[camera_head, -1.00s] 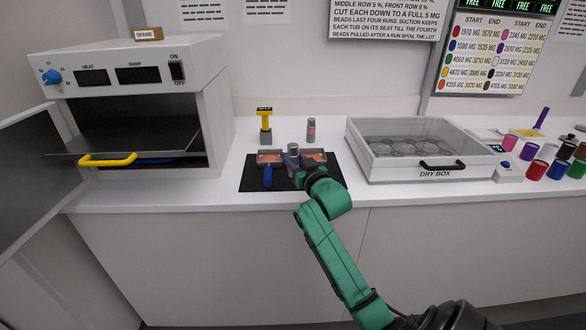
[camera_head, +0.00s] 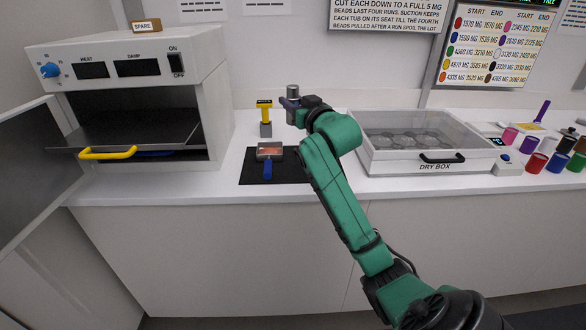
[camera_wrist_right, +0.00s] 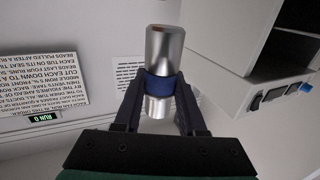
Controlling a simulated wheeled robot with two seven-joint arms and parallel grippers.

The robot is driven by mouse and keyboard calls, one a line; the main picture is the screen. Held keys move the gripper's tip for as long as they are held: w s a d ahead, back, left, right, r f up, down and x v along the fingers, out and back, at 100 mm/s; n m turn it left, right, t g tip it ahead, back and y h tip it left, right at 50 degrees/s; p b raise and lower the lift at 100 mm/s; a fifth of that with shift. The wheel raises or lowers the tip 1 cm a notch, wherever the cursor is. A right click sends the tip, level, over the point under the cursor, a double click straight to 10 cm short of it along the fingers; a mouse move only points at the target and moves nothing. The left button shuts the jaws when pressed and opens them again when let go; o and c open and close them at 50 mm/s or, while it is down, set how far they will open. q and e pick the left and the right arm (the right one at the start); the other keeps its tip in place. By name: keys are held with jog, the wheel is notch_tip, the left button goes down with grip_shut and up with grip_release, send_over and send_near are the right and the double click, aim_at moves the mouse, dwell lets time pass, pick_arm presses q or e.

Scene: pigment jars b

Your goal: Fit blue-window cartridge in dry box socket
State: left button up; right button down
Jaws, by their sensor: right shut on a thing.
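The blue-window cartridge (camera_head: 292,92) is a grey metal cylinder with a blue band; it also shows large in the right wrist view (camera_wrist_right: 163,55). My right gripper (camera_head: 291,104) is shut on it at the band, fingers on either side (camera_wrist_right: 158,108), and holds it roughly upright above the counter, clear of the black mat. The dry box (camera_head: 400,168) stands to the right, its clear lid down over several round dark places. I cannot make out its cartridge socket. My left gripper is not in view.
A yellow-topped tool (camera_head: 264,113) stands behind. The open oven (camera_head: 130,65) is at left. Coloured jars (camera_head: 536,164) and a blue-buttoned box (camera_head: 507,167) are at right.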

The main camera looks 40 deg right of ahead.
notch_tip(320, 180, down, 17)
jog(key=shift+f+p, duration=0.1)
jog(key=shift+p, duration=0.3)
jog(key=shift+f, duration=0.45)
jog(key=shift+c, duration=2.4)
grip_release()
jog(key=shift+f+b, duration=0.1)
jog(key=shift+b, duration=0.25)
jog(key=b+v, duration=0.2)
jog(key=v, duration=1.2)
jog(key=shift+s+d+b, duration=0.3)
jog(key=shift+s+b, duration=0.1)
jog(key=shift+s, duration=0.05)
jog(key=shift+f, duration=0.1)
